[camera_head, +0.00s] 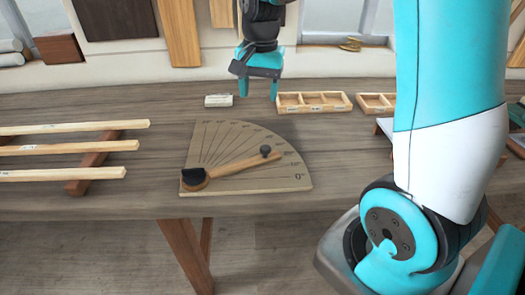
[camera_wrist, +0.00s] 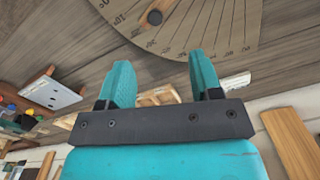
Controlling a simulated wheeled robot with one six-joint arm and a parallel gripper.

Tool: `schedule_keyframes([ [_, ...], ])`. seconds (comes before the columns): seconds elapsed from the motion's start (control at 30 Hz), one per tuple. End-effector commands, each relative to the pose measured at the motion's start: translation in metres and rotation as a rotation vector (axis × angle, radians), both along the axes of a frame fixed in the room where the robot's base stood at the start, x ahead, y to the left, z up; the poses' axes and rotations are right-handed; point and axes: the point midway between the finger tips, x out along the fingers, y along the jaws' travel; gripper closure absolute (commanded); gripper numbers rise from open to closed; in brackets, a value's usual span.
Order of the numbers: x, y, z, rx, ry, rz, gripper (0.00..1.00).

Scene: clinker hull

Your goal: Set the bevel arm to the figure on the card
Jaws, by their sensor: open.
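The bevel board (camera_head: 215,150) is a tan fan-shaped plate with radiating lines, lying flat on the bench. Its wooden bevel arm (camera_head: 235,166) runs from a dark pivot at lower left to a dark knob (camera_head: 265,151), a little above the 0° line; its exact reading is too small to tell. A small white card (camera_head: 218,100) lies behind the board; its figure is unreadable. My gripper (camera_head: 259,90) is open and empty, above the bench behind the board. The wrist view shows the board (camera_wrist: 215,25) and knob (camera_wrist: 154,17) beyond my gripper (camera_wrist: 158,68).
Shallow wooden compartment trays (camera_head: 313,108) stand right of the card, near the wall. Pale wooden strips (camera_head: 70,149) rest on brown supports at the left. A white panel (camera_wrist: 48,92) shows in the wrist view. Bench around the board is clear.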

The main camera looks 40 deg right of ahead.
Motion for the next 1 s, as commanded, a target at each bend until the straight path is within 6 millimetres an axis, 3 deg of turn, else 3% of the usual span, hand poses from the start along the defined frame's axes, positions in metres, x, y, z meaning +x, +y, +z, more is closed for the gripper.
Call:
schedule_keyframes([
  [0.07, 0.009, -0.021, -0.01, -0.017, 0.017, -0.114, 0.41],
  [0.17, 0.012, -0.03, -0.018, -0.026, 0.026, -0.171, 0.41],
  [0.37, 0.012, -0.028, -0.05, -0.026, 0.03, -0.17, 0.41],
  [0.8, 0.011, -0.028, -0.148, -0.025, 0.028, -0.166, 0.41],
  [1.0, 0.012, -0.028, -0.175, -0.026, 0.025, -0.165, 0.41],
])
